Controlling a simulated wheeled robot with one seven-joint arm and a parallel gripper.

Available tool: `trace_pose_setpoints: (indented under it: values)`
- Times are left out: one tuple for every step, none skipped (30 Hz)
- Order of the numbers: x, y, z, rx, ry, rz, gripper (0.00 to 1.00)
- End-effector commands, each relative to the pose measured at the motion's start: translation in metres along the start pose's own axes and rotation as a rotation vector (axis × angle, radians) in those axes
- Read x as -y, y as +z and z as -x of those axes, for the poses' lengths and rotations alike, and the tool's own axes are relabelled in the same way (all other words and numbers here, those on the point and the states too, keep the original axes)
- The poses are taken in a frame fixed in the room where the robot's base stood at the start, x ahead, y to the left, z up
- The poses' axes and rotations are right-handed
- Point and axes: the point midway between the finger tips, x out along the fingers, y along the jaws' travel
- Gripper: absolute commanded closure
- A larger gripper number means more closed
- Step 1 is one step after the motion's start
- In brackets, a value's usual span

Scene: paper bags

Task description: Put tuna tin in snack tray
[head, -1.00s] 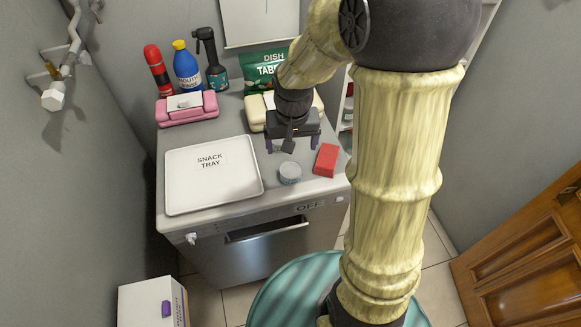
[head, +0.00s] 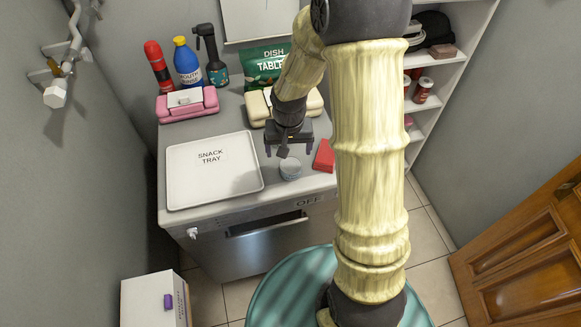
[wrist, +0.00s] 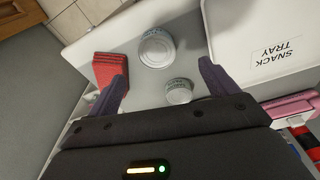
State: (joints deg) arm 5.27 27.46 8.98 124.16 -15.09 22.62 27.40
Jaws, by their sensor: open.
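Two small round tins show in the wrist view: a larger-looking one (wrist: 156,48) near the counter's front edge and another (wrist: 179,91) closer to my gripper. Their labels are too small to read, so I cannot tell which is the tuna tin. In the head view only one grey tin (head: 290,170) shows, just in front of my gripper. The white snack tray (head: 212,186) lies flat and empty to its left, and shows at the right of the wrist view (wrist: 272,76). My gripper (head: 289,152) is open, pointing down above the tins, its fingers (wrist: 163,82) empty.
A pink case (head: 187,107), a cream case (head: 256,112), bottles (head: 187,68) and a green pouch (head: 267,67) stand along the back. Shelves (head: 440,75) stand at right.

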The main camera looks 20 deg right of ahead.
Motion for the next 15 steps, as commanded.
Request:
trace_pose_setpoints:
  values:
    - [0.000, 0.001, -0.009, 0.005, 0.001, 0.002, 0.14]
    - [0.000, 0.001, -0.015, 0.005, 0.001, 0.003, 0.14]
    - [0.000, 0.001, -0.021, 0.005, 0.001, 0.002, 0.14]
    - [0.000, 0.001, -0.026, 0.005, 0.001, 0.001, 0.14]
    - [0.000, 0.001, -0.030, 0.004, 0.001, 0.001, 0.14]
    - [0.000, 0.001, -0.035, 0.003, 0.001, 0.002, 0.14]
    - [0.000, 0.000, -0.039, 0.003, 0.001, 0.002, 0.14]
    - [0.000, 0.000, -0.041, 0.003, 0.001, 0.002, 0.14]
    - [0.000, 0.000, -0.044, 0.002, 0.001, 0.001, 0.14]
    - [0.000, 0.000, -0.045, 0.001, 0.000, 0.001, 0.14]
    - [0.000, 0.000, -0.046, 0.000, 0.000, 0.000, 0.14]
    - [0.000, 0.000, -0.046, 0.000, 0.000, 0.000, 0.14]
    - [0.000, 0.000, -0.046, 0.000, 0.000, 0.000, 0.14]
    - [0.000, 0.000, -0.046, -0.001, 0.000, 0.000, 0.14]
    - [0.000, 0.000, -0.046, -0.001, 0.000, 0.000, 0.14]
